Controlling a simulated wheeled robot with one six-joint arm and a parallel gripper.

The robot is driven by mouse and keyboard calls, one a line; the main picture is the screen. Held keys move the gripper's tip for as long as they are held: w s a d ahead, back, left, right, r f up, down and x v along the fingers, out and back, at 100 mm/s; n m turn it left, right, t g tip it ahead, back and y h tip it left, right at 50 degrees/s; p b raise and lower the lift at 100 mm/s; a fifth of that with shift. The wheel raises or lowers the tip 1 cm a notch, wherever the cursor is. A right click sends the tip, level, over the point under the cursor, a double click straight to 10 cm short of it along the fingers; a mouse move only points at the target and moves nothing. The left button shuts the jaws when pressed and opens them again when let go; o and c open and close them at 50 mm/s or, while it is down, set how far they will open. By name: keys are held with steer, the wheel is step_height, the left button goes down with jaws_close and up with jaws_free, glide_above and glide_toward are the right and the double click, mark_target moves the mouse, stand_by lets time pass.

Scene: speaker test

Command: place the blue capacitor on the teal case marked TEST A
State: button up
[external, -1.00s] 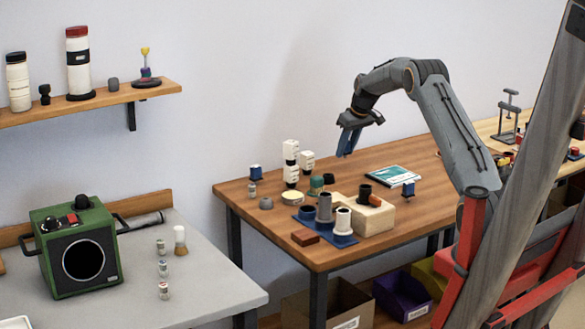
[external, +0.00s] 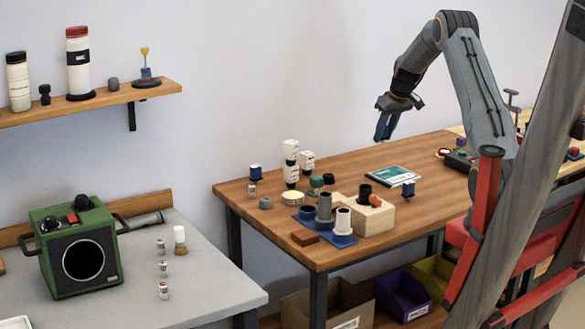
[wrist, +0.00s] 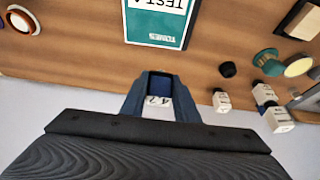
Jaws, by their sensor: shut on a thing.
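The teal case (external: 393,176) lies flat on the wooden table with a white label. In the wrist view the case (wrist: 157,40) shows the upside-down words TEST A, just beyond my fingertips. My gripper (external: 384,130) is raised above the table, behind and slightly left of the case in the external view. In the wrist view my gripper (wrist: 160,85) is shut on the blue capacitor (wrist: 160,84), which has a white marked face; the fingers cover its sides. The capacitor is too small to make out in the external view.
Another small blue part (external: 408,188) stands at the case's right corner. A wooden block (external: 376,219) and a blue tray (external: 344,241) with cylinders stand in front.

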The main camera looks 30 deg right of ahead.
steer(key=p, duration=0.2)
glide_above(391, 174)
steer(key=s, duration=0.1)
steer(key=f+p, duration=0.1)
steer(key=f, duration=0.2)
steer(key=f+p, duration=0.1)
steer(key=f, duration=0.2)
steer(key=f+p, duration=0.1)
steer(key=f, duration=0.2)
steer(key=shift+s+f, duration=0.35)
steer(key=shift+f, duration=0.2)
steer(key=o, duration=0.9)
steer(key=shift+o, duration=0.8)
steer(key=shift+r, duration=0.1)
